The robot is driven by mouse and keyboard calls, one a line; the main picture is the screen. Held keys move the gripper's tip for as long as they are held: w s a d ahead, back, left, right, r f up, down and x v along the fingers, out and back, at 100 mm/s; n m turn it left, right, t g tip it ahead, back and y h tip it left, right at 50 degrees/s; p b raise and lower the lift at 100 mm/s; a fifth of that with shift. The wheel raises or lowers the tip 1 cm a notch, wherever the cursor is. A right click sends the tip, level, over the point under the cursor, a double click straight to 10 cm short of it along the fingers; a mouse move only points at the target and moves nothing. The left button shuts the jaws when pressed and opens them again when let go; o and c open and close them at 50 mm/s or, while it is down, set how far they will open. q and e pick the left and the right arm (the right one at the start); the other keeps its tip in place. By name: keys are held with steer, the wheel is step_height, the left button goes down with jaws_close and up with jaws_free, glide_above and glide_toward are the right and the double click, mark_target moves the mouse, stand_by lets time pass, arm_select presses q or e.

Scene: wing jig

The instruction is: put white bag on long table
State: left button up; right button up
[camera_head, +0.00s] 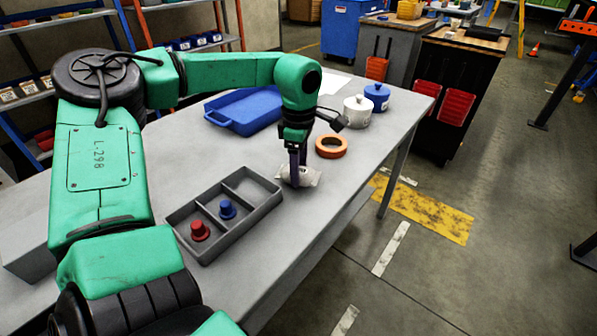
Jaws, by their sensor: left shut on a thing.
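The white bag (312,178) is a small crumpled light pouch at the right edge of the long table (262,249). My left gripper (297,178) points down and is shut on the bag, with its fingers partly hiding it. The bag is at or very near the tabletop; I cannot tell if it bears on it. My left arm reaches over the table from the left. My right gripper is not in view.
Beside the bag stands a grey divided tray (243,237) with a red knob (200,231) and a blue knob (227,209). Behind are an orange ring (331,146), a blue tray (236,122), a white pot (357,113) and a blue pot (377,96).

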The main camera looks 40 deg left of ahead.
arm_select(q)
steer(key=shift+f, duration=0.75)
steer(key=o, duration=1.4)
step_height(320, 180, up, 12)
steer(key=shift+r+p, duration=0.1)
steer(key=shift+p, duration=0.35)
